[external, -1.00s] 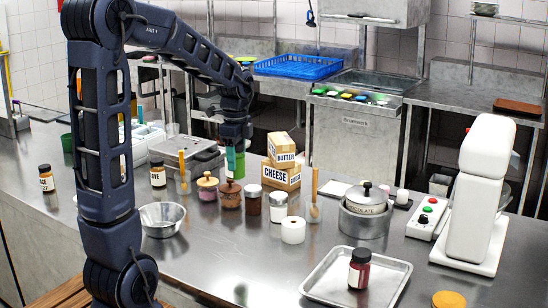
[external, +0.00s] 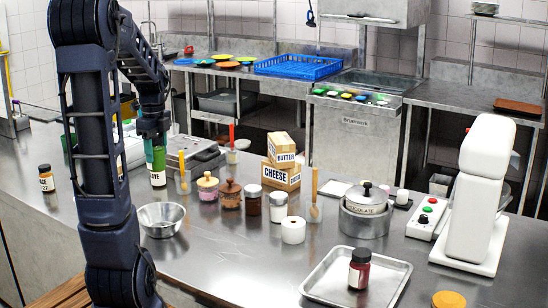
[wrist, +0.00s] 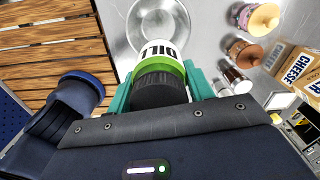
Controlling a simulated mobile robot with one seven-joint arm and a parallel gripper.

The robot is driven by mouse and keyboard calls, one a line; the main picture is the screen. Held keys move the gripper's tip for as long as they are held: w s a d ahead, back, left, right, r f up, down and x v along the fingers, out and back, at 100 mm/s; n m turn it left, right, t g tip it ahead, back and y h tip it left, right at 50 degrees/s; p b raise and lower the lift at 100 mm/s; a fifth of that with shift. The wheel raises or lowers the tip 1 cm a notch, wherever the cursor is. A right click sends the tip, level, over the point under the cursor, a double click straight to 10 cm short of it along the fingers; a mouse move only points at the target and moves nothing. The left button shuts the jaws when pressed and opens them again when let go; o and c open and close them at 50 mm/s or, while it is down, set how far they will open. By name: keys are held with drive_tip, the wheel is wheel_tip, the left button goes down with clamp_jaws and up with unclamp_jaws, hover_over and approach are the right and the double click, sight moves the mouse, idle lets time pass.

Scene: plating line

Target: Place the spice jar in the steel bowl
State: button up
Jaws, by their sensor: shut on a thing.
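The spice jar (wrist: 165,62) has a white label reading DILL, a green band and a black ribbed lid. In the wrist view it sits between the teal fingers of my gripper (wrist: 158,88), which is shut on it. The steel bowl (external: 162,219) stands on the counter and looks empty. In the wrist view the bowl (wrist: 140,22) shows beyond the held jar, which partly covers it.
Another jar (external: 46,180) is at the left. A tray (external: 325,285) lies front right.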

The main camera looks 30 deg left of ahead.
drive_tip(key=shift+s+a+f, duration=0.15)
drive_tip(key=shift+s+a, duration=0.05)
wheel_tip(320, 180, down, 20)
drive_tip(key=shift+r, duration=0.15)
idle(0.4)
drive_tip(key=o, duration=1.1)
drive_tip(key=shift+o, duration=0.2)
wheel_tip(320, 180, up, 12)
drive_tip(key=s+d+r+n+t, duration=0.1)
drive_tip(key=s+d+r+n, duration=0.1)
drive_tip(key=d+r+n, duration=0.35)
drive_tip(key=s+d+r+n+t, duration=0.1)
drive_tip(key=s+d+r+n, duration=0.15)
drive_tip(key=d, duration=0.55)
drive_tip(key=s+d+r+n+t, duration=0.2)
drive_tip(key=s+d+r+n, duration=0.3)
drive_tip(key=s+d+n, duration=0.3)
drive_tip(key=shift+s+d+r+t, duration=0.25)
drive_tip(key=shift+s+d, duration=0.35)
drive_tip(key=shift+d, duration=0.7)
